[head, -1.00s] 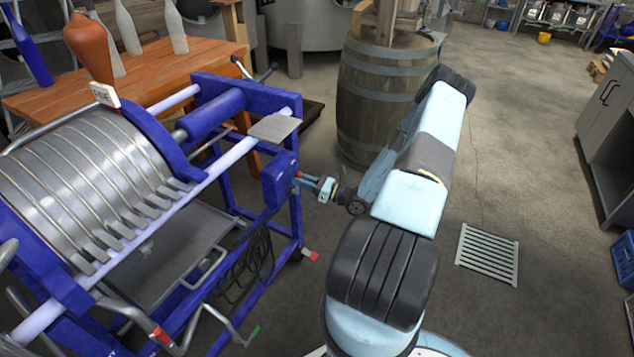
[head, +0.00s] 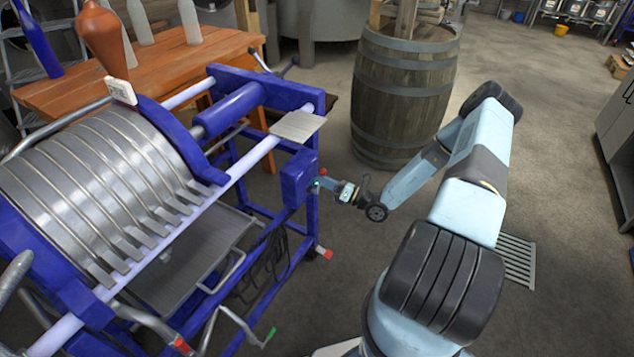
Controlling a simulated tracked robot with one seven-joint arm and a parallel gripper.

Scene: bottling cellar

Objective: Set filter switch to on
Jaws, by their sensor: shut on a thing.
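The blue filter machine (head: 212,129) with its row of metal plates fills the left side of the head view. A small blue switch box (head: 298,182) is fixed to its near right end. The box's right face carries a red button (head: 323,172) and a small green part just below it. My gripper (head: 321,185) is at this face, level with the green part, and shut on a small part there. This part is most likely the filter switch, mostly hidden by the fingers. Its setting is too small to read.
A wooden barrel (head: 402,95) stands behind my arm. A wooden table (head: 160,68) with bottles stands behind the machine. A floor grate (head: 517,262) lies at the right. The floor between the barrel and the right cabinet (head: 617,125) is clear.

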